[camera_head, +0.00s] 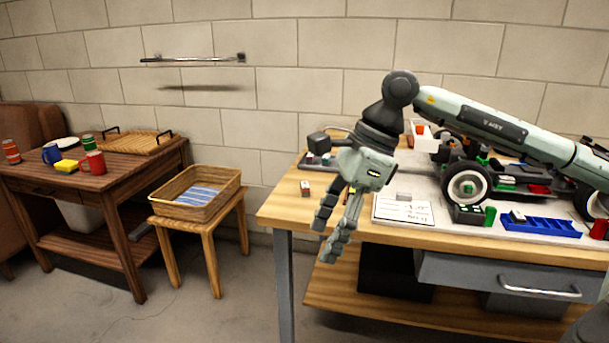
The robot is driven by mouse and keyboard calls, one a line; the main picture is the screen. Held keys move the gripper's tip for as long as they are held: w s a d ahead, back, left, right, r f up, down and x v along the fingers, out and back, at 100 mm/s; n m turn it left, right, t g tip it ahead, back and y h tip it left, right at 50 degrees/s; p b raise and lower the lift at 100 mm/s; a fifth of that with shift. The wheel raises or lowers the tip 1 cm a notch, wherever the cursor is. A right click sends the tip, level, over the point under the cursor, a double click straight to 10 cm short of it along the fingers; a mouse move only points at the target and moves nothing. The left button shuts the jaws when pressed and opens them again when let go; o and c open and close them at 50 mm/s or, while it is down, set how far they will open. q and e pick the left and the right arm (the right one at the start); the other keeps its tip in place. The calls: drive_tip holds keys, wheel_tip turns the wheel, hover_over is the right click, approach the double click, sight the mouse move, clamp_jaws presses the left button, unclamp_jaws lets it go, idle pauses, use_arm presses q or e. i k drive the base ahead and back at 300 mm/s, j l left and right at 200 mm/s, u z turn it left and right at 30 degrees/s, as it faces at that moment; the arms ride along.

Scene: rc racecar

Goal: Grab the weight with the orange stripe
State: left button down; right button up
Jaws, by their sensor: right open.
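My right gripper (324,242) is open and empty, with its fingers pointing down past the front left edge of the workbench (283,208). I cannot clearly tell which object is the weight with the orange stripe. A small pale block with a red-orange mark (305,188) stands on the bench top, left of my right gripper and apart from it. A small grey block (404,197) sits at the back edge of a white card with writing (403,211), right of the gripper. My gripper and wrist hide part of the bench top. My left gripper is not in view.
An RC racecar with large wheels (466,187) stands on the bench, partly behind my right arm. A blue tray (541,227) and a dark box (468,214) lie in front. A wicker basket (197,208) on a stool and a wooden table with mugs (125,181) stand left.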

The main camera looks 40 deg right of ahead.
sight(304, 188)
drive_tip(key=i+l, duration=0.9)
